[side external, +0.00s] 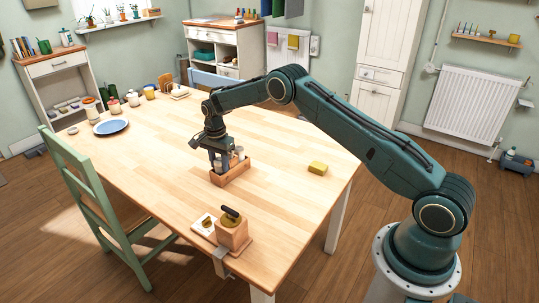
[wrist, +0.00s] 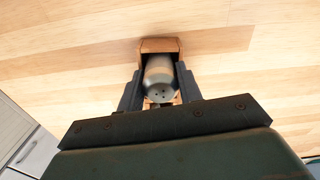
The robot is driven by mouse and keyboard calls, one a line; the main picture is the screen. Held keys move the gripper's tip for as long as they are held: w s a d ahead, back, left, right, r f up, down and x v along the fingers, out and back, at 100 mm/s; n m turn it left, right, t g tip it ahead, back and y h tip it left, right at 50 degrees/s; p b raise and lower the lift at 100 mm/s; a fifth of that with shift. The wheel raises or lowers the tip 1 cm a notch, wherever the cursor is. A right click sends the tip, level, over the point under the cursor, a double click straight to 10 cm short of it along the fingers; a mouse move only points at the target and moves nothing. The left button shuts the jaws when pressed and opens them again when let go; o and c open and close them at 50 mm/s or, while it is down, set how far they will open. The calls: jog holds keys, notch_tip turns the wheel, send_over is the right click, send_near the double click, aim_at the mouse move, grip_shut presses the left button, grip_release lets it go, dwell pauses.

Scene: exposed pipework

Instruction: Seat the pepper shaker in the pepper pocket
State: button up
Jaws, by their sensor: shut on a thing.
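A small wooden caddy (side external: 232,178) stands on the table, and its end also shows in the wrist view (wrist: 158,43). My gripper (side external: 217,160) is directly over the caddy, pointing down. In the wrist view my gripper (wrist: 159,80) is shut on a pale shaker with a holed metal cap, taken as the pepper shaker (wrist: 159,72). The shaker is in line with the caddy's end; its base is hidden, so I cannot tell how deep it sits. Another pale shaker-like item (side external: 240,153) shows at the caddy's right part.
A yellow sponge (side external: 317,168) lies right of the caddy. A wooden block with a dark handle (side external: 232,230) stands at the near edge. A blue plate (side external: 111,127) and jars are at the far left. A green chair (side external: 95,200) stands at the left side. Table around the caddy is clear.

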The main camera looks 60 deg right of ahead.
jog(key=shift+f, duration=0.1)
jog(key=o, duration=1)
notch_tip(320, 180, up, 12)
jog(key=shift+r, duration=0.1)
dwell(0.8)
